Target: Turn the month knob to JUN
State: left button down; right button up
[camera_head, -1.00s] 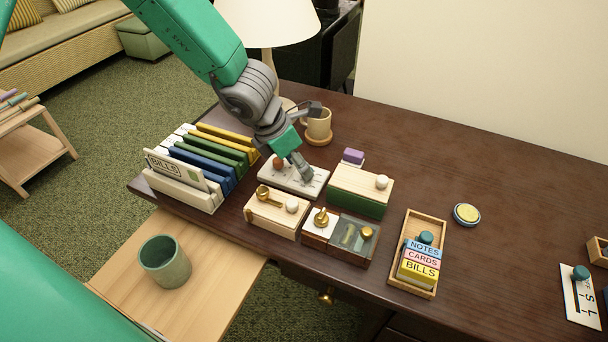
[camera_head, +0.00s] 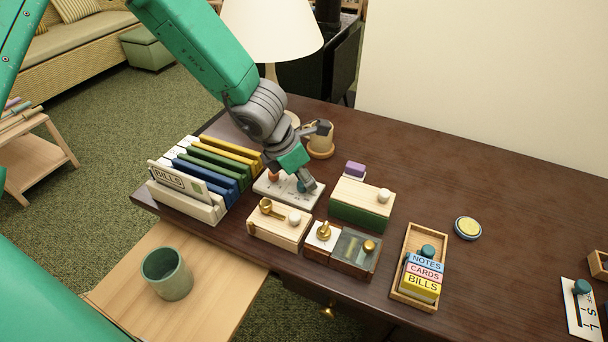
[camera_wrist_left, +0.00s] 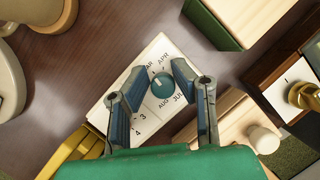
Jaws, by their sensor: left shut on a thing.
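The month knob (camera_wrist_left: 163,86) is a round teal knob on a white calendar board (camera_wrist_left: 150,55). APR, JUL and AUG are legible around it; part of another label is hidden. A small pale mark shows on the knob, but I cannot tell exactly which month it points to. In the head view the board (camera_head: 262,187) lies flat on the dark desk, with a brown-red knob (camera_head: 274,174) at its left. My left gripper (camera_head: 307,184) reaches down over its right part; in the wrist view its fingers (camera_wrist_left: 160,82) are shut on the month knob. My right gripper is not in view.
A green-and-wood box (camera_head: 362,199) is close on the right. Wooden boxes with brass knobs (camera_head: 279,222) stand in front. The desk's right middle is mostly clear.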

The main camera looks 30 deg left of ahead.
aim_at(301, 185)
pick_arm(q)
jog(key=p, duration=0.2)
jog(key=d+m+p, duration=0.1)
jog(key=p, duration=0.2)
jog(key=shift+s+d+r+g, duration=0.1)
jog(key=shift+s+r+g, duration=0.05)
jog(key=shift+r+g, duration=0.15)
jog(key=c, duration=1.7)
grip_release()
jog(key=shift+f+b, duration=0.4)
jog(key=shift+b, duration=0.2)
jog(key=shift+c, duration=0.2)
jog(key=o, duration=0.4)
jog(key=shift+a+h, duration=0.3)
jog(key=shift+a, duration=0.2)
jog(key=v, duration=0.3)
jog(key=shift+d+r, duration=0.1)
jog(key=shift+d, duration=0.2)
jog(key=shift+s+r+m, duration=0.1)
jog(key=shift+r+m, duration=0.2)
jog(key=shift+r, duration=0.25)
jog(key=v, duration=0.7)
jog(key=shift+a, duration=0.45)
